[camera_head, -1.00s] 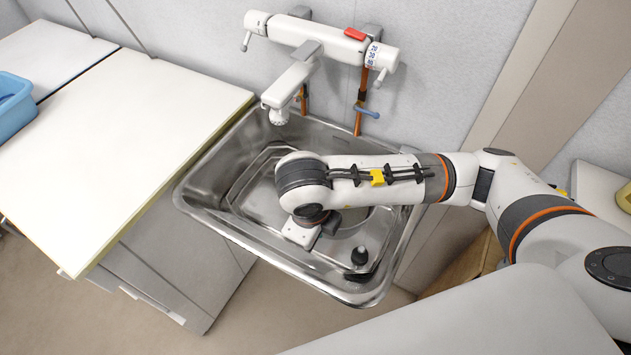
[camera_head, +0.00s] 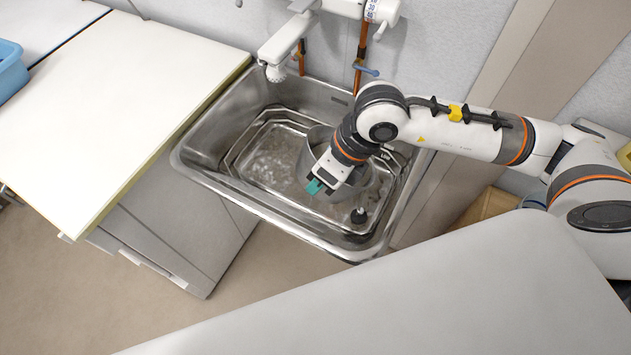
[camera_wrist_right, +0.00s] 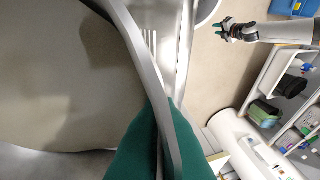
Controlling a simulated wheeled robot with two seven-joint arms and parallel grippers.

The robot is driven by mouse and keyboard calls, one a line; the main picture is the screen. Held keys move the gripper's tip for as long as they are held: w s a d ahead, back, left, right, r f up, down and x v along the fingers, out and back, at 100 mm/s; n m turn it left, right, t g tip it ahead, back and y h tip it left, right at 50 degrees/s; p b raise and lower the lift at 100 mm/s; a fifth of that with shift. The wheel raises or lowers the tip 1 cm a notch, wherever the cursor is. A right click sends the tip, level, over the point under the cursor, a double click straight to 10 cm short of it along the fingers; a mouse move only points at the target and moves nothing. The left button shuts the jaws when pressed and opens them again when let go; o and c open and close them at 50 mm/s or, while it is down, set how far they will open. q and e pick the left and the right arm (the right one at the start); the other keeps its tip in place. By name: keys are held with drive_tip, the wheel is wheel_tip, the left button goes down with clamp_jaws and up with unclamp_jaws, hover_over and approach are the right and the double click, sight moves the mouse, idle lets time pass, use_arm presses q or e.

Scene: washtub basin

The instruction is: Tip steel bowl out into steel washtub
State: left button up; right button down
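The steel washtub (camera_head: 196,180) is the sink basin in the middle of the head view. The grey steel bowl (camera_head: 365,188) is inside it at the right, partly hidden by my right arm. My right gripper (camera_head: 317,187) is at the bowl's near left side. In the wrist view the bowl (camera_wrist_right: 60,75) fills the left, and its rim runs between the teal fingertips (camera_wrist_right: 165,150), which are closed on it. The bowl looks tilted; its contents cannot be made out. My left gripper (camera_wrist_right: 226,29) shows only in the wrist view, its fingers apart and empty.
A white tap (camera_head: 285,45) reaches over the back left of the tub. A black plug (camera_head: 358,215) is at its front right. A white counter (camera_head: 120,110) lies left, with a blue container (camera_head: 12,68) on it.

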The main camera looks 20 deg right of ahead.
drive_tip(key=shift+w+d+r+y+b, duration=0.15)
drive_tip(key=shift+d+r+y, duration=0.2)
drive_tip(key=shift+y, duration=0.2)
drive_tip(key=shift+s+d+r+y+b, duration=0.1)
drive_tip(key=shift+d+r+y+b, duration=0.15)
drive_tip(key=shift+y, duration=0.3)
drive_tip(key=shift+d+r+y+b, duration=0.7)
drive_tip(key=shift+r+y, duration=0.1)
drive_tip(key=shift+y, duration=0.5)
drive_tip(key=d+r+y+b, duration=0.1)
drive_tip(key=b, duration=0.1)
drive_tip(key=d+r+y+b, duration=0.1)
drive_tip(key=d+y+b, duration=0.1)
drive_tip(key=b, duration=0.1)
drive_tip(key=shift+w+r+m+y, duration=0.1)
drive_tip(key=shift+r+m+y, duration=0.2)
idle(0.9)
